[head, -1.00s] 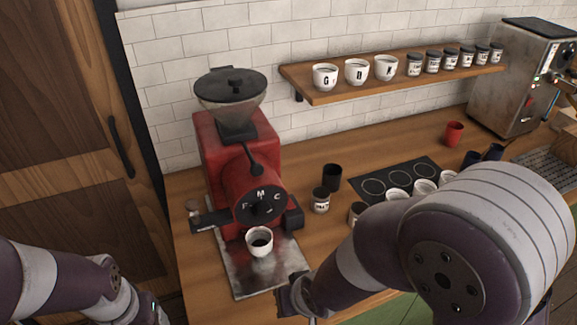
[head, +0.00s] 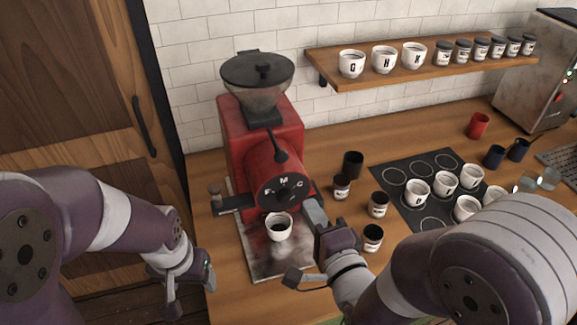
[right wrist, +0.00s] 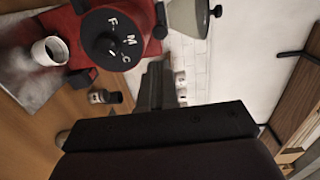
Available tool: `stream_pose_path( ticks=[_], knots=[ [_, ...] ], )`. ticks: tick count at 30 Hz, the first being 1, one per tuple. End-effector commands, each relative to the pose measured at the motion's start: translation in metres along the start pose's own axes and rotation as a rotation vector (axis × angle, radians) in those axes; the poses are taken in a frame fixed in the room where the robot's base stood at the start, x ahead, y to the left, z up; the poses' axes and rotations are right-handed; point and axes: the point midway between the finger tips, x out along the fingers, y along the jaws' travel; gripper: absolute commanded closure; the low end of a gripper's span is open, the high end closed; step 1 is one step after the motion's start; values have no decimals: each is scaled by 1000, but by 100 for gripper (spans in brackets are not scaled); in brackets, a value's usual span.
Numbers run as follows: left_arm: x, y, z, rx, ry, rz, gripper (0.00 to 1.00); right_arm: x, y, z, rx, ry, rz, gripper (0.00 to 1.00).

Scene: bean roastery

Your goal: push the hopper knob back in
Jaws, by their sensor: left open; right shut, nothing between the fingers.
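The red grinder (head: 262,140) stands on the counter with its lidded hopper (head: 258,82) on top. A short dark lever with a rounded end (head: 281,157) sticks out at the front below the hopper, above the lettered dial (head: 283,191). I cannot tell for certain that it is the hopper knob, or how far out it stands. My right gripper (head: 315,212) is shut and empty, just right of the dial and below the lever; it also shows in the right wrist view (right wrist: 155,85). My left gripper (head: 188,288) is open and empty, low and left of the grinder's tray.
A white cup (head: 278,227) with dark contents stands on the metal tray (head: 262,260) under the dial. Small jars (head: 378,204) and a black cup (head: 353,164) stand right of the grinder. White cups stand on a black mat (head: 395,178). A wooden shelf (head: 420,68) runs along the wall.

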Motion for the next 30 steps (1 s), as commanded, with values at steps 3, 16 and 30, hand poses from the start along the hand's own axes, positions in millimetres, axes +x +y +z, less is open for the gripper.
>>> stream_pose_path(
  ticks=[3,16,30],
  knots=[
    [-3,0,0,0,0,0,31,17,-1,-1,0,2,-1,100],
    [-39,0,-5,0,0,0,31,107,-5,0,-2,1,2,100],
    [-48,0,-6,0,0,0,31,135,0,0,-2,0,0,100]
  ],
)
